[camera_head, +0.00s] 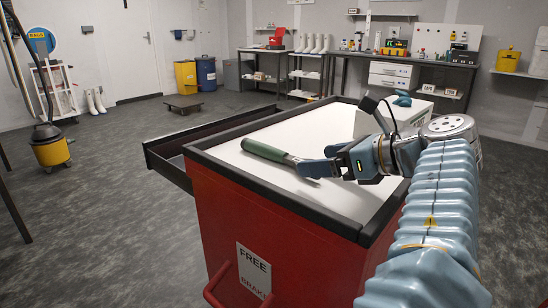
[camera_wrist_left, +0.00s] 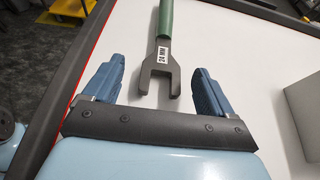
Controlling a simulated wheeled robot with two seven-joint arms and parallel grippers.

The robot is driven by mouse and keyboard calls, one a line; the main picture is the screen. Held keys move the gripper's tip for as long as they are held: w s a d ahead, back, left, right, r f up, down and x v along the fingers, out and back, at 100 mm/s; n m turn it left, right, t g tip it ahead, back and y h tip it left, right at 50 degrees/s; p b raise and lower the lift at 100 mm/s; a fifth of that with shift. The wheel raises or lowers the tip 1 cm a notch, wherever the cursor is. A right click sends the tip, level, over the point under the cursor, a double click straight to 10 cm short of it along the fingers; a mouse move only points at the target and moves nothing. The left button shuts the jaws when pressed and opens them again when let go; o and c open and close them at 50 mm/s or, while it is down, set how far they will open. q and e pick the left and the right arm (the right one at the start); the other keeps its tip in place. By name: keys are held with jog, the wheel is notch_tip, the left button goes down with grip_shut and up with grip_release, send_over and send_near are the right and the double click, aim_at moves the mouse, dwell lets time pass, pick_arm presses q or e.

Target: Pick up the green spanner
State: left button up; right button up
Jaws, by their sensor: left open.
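The green spanner (camera_head: 264,150) lies on the white top of the red cart, with its green handle pointing to the far left. In the left wrist view the spanner (camera_wrist_left: 160,70) shows a grey open-ended head and a "24 MM" label. My left gripper (camera_head: 320,159) is at the head end of the spanner, low over the cart top. In the left wrist view my left gripper (camera_wrist_left: 161,66) is open and empty, with the spanner head between its fingers, apart from both. My right gripper is not in view.
The cart top has a raised black rim (camera_head: 275,192). An open drawer (camera_head: 163,155) sticks out at its left side. Benches stand far behind.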

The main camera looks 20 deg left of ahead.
aim_at(280, 156)
pick_arm(q)
jog(key=x, duration=0.5)
jog(key=shift+w, duration=0.2)
jog(key=c, duration=1.2)
